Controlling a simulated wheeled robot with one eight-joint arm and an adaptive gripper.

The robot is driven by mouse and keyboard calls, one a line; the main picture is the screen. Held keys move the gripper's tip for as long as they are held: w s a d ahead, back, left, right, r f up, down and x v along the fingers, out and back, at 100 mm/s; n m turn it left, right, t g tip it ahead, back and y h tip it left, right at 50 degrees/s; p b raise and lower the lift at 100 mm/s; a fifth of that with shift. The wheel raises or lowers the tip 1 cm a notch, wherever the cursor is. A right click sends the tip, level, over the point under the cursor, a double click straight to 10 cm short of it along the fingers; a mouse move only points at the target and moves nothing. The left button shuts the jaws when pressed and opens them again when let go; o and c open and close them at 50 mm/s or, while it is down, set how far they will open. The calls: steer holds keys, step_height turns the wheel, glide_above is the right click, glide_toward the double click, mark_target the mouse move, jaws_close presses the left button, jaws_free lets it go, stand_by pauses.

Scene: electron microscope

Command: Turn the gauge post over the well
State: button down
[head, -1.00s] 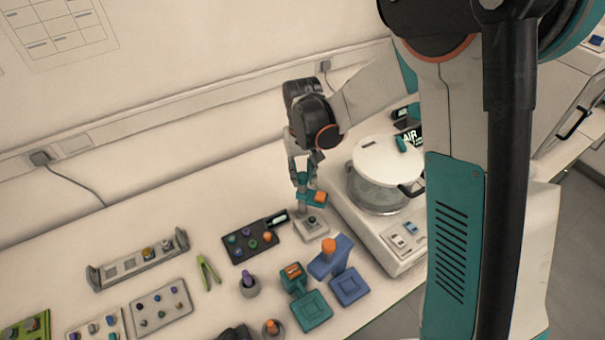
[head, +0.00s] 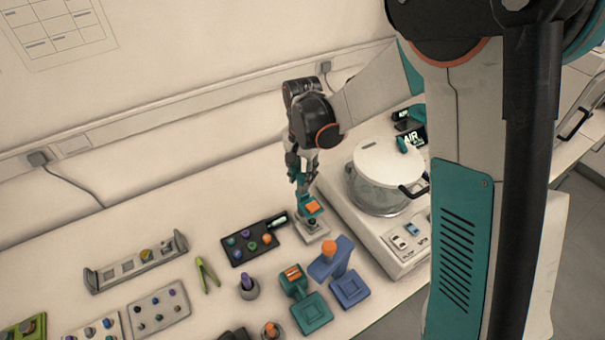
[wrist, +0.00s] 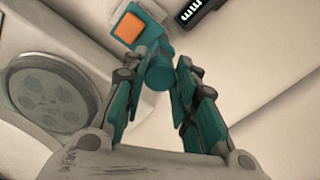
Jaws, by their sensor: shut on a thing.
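The gauge post (head: 306,201) is teal with an orange square on its swinging head, and stands at the back of a small pale base block (head: 312,235). A dark round well (head: 312,222) shows in that block, just in front of and below the head in the head view. My gripper (head: 302,186) comes down from above and is shut on the top of the post. In the wrist view my gripper (wrist: 162,65) has its fingers on both sides of the teal round post top (wrist: 160,76). The orange-marked head (wrist: 130,28) juts to the upper left there. The well is hidden in that view.
A glass chamber with a white lid (head: 388,160) stands close on the right. A dark tray of coloured knobs (head: 240,255) lies to the left. A blue stand with an orange knob (head: 347,285) and a teal stand (head: 310,312) are in front.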

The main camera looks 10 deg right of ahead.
stand_by(0.4)
steer(key=c, duration=1.2)
jaws_free()
steer(key=shift+c, duration=0.2)
step_height(320, 180, up, 12)
steer(key=s+d+r+n+t, duration=0.3)
steer(key=s+d+r, duration=0.4)
steer(key=s, duration=0.4)
steer(key=s+d+f+n+t, duration=0.2)
steer(key=s+d+n+t, duration=0.2)
steer(key=s, duration=0.6)
steer(key=shift+s+d+n, duration=0.2)
steer(key=shift+d+n, duration=0.05)
steer(key=shift+n, duration=0.15)
